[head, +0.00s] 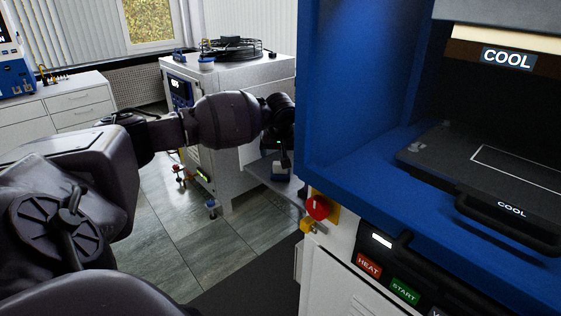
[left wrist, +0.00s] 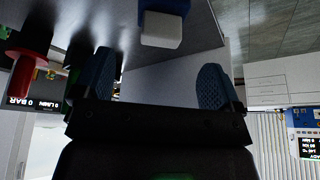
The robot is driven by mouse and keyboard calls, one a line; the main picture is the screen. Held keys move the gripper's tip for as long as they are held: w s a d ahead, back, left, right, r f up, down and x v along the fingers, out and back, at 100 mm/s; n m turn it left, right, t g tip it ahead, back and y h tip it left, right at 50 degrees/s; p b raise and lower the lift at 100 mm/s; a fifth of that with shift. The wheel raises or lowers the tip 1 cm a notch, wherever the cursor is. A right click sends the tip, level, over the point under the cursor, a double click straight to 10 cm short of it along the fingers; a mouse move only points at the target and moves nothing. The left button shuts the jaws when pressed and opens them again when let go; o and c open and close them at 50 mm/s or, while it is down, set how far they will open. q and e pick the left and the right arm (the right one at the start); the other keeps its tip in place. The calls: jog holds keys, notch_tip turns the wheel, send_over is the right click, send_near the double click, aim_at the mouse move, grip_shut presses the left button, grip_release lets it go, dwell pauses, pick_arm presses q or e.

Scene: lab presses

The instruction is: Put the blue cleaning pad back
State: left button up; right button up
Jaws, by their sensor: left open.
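A small blue block with a white part, which looks like the cleaning pad (left wrist: 163,29), sits on a grey side shelf (head: 258,172). In the head view the pad (head: 280,178) shows just below my left gripper (head: 281,160), at the side of the blue press. In the left wrist view my left gripper (left wrist: 160,82) is open, with its two blue-faced fingers apart. The pad lies ahead of the fingertips, between their lines, and nothing is held. The wrist view looks upside down. My right gripper is not in view.
The blue press (head: 345,150) stands close on the right, with a black COOL tray (head: 480,165). A red knob (head: 318,207) sticks out near the shelf; dark fittings are left of the gripper in the wrist view. A white cabinet (head: 230,80) stands behind my arm.

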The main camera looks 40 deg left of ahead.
pick_arm(q)
jog(key=v, duration=0.4)
jog(key=shift+r, duration=0.2)
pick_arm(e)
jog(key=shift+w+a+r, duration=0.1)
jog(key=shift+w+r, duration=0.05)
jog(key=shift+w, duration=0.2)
pick_arm(q)
jog(key=shift+f, duration=0.1)
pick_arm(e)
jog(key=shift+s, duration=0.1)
